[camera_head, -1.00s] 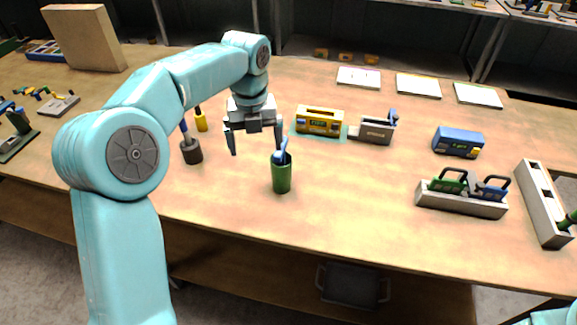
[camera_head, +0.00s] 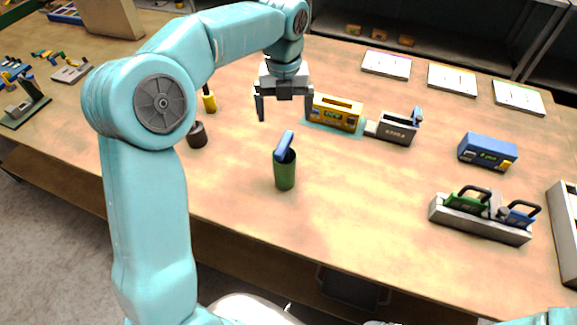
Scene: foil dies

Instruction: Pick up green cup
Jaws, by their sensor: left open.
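The green cup (camera_head: 285,172) stands upright on the table near its front edge, in the middle of the head view. A blue-handled tool (camera_head: 284,146) stands in it and sticks out of the top. My left gripper (camera_head: 284,112) is open and empty. Its two fingers point down, and in the picture it is above the cup and behind it, apart from it. My right gripper is not in view; only a small teal part of me shows at the bottom right.
A yellow box (camera_head: 337,113) stands on a teal patch just right of the gripper. A grey holder (camera_head: 395,129), a blue box (camera_head: 487,152) and a grey rack with green and blue handles (camera_head: 478,220) stand to the right. A dark round pot (camera_head: 197,134) is left. Table between is clear.

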